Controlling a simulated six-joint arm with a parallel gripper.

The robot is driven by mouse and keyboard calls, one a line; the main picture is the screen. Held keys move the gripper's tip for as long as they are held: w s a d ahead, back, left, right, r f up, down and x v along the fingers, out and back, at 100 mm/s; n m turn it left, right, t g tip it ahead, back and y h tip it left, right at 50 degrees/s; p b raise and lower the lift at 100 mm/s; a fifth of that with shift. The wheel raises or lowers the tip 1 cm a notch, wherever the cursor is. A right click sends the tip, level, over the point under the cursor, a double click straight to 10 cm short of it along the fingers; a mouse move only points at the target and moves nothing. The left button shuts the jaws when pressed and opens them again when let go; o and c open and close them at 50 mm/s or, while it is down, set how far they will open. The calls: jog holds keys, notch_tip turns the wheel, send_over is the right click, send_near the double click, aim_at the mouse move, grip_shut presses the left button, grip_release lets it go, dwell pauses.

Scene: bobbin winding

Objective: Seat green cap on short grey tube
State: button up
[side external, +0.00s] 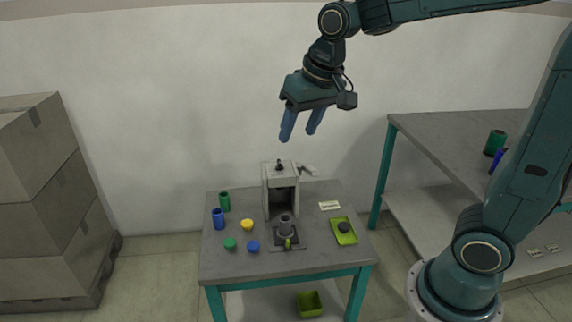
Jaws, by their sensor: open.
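The green cap (230,244) lies on the grey table, at its front left. A short grey tube (285,222) stands upright on a dark square base in front of the grey box-shaped machine (267,190). My gripper (301,138) is open and empty, high above the table and the machine, with its fingers pointing down. It is well apart from the cap and the tube.
Blue (218,219) and green (225,201) tubes stand at the table's left. A yellow cap (247,225) and a blue cap (253,246) lie near the green cap. A lime tray (334,237) with a dark piece lies at right. Stacked boxes (40,200) stand far left.

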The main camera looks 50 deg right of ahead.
jog(key=w+f+m+g, duration=0.1)
jog(key=w+f, duration=0.4)
jog(key=w, duration=0.5)
jog(key=m+g, duration=0.3)
jog(key=m, duration=0.2)
send_over(230, 241)
notch_tip(230, 241, down, 31)
jog(key=shift+a+f, duration=0.1)
jog(key=shift+f, duration=0.3)
jog(key=shift+f, duration=0.25)
jog(key=shift+f, duration=3.55)
jog(key=shift+r, duration=0.1)
jog(key=c, duration=0.6)
